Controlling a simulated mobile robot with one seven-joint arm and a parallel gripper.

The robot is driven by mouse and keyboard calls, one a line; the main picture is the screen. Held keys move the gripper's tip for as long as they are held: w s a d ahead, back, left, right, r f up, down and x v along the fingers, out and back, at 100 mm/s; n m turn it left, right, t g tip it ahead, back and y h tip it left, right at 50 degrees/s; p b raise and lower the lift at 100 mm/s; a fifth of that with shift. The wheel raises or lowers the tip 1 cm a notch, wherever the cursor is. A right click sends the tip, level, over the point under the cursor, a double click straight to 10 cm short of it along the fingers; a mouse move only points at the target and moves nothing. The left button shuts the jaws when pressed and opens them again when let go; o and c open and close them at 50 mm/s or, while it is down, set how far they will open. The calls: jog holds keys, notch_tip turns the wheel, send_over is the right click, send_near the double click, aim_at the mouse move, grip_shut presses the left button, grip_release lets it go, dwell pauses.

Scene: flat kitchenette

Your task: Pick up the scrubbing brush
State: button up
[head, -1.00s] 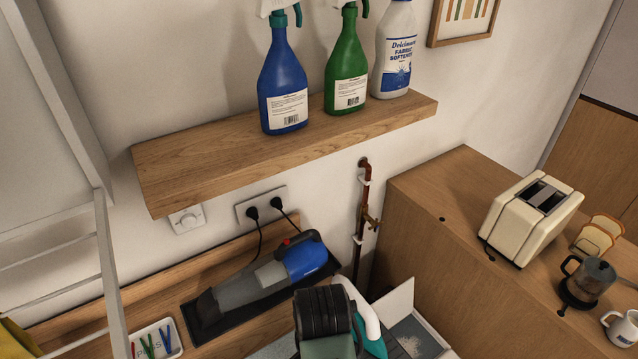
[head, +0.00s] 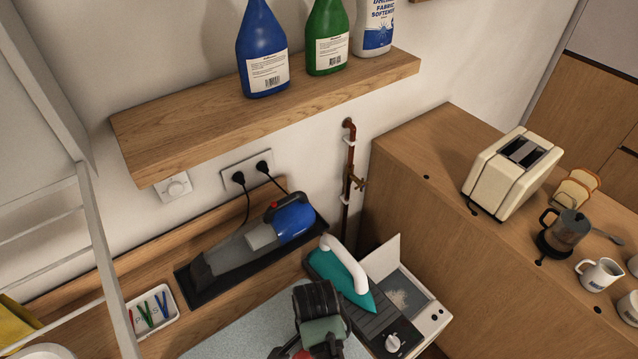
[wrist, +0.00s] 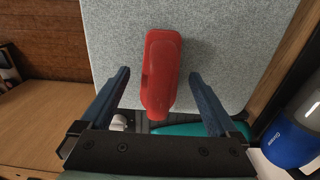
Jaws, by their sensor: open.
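A red, rounded, elongated thing (wrist: 161,78), which I take for the scrubbing brush, lies on a grey pad (wrist: 235,45) in the wrist view. Its bristles are not visible. My gripper (wrist: 159,79) is open, with one dark blue finger on each side of the red thing in the picture and gaps on both sides. I cannot tell whether the fingertips reach down to its height. In the head view my wrist hides most of that spot; a bit of red (head: 302,354) shows at the bottom edge.
A teal iron (head: 350,282) stands close to my gripper on the right. A blue handheld vacuum (head: 293,219) lies in a black tray behind. A white dish of pegs (head: 170,325) is at left. A wooden shelf (head: 200,137) hangs above. The grey pad (head: 235,333) is clear at left.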

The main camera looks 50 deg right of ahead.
jog(key=shift+f, duration=1.15)
grip_shut()
